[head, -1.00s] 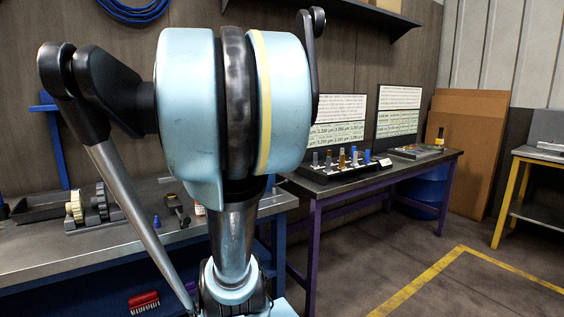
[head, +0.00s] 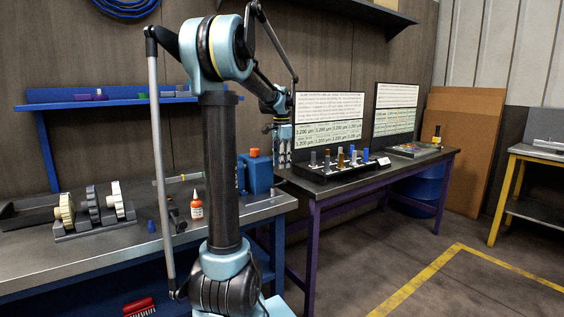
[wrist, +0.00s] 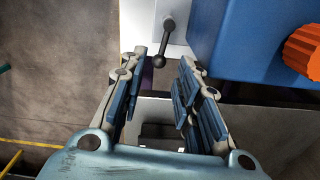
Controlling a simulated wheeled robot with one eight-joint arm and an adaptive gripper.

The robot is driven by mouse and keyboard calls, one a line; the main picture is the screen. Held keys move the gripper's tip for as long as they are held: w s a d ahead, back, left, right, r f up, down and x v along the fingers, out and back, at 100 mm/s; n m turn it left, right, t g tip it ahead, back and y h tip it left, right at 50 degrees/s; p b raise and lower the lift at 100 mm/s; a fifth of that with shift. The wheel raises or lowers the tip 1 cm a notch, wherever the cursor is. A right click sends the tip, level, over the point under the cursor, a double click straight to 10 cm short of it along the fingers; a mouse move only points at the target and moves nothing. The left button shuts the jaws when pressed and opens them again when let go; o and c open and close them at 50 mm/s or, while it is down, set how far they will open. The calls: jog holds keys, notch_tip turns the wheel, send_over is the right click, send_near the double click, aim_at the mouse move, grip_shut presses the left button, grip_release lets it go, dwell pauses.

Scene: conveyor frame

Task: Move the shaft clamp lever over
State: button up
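The shaft clamp lever (wrist: 164,42) is a short dark bar with a rounded end, seen in the wrist view in front of a pale grey block (wrist: 140,30). My gripper (wrist: 163,68) is open, with its two blue-padded fingers on either side of the lever's lower ball end. I see no clear contact, and the depth between fingertips and lever is hard to judge. In the head view my gripper (head: 284,158) points down past the right end of the left bench. The lever cannot be made out there.
A blue container (head: 257,174) with an orange cap stands close beside my gripper; it is also at right in the wrist view (wrist: 250,45). A gear stand (head: 90,217) and a bottle (head: 196,205) are on the left bench. A peg tray (head: 335,168) lies on the purple-legged table (head: 400,170).

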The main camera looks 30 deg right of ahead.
jog(key=shift+w+d+f+m, duration=0.1)
jog(key=shift+d+m, duration=0.2)
jog(key=shift+d, duration=0.7)
jog(key=shift+d+f, duration=0.1)
jog(key=shift+f, duration=0.05)
jog(key=shift+w+a+f, duration=0.1)
jog(key=shift+f, duration=1.8)
jog(key=shift+a+f, duration=0.1)
jog(key=shift+f, duration=1.75)
jog(key=c, duration=0.6)
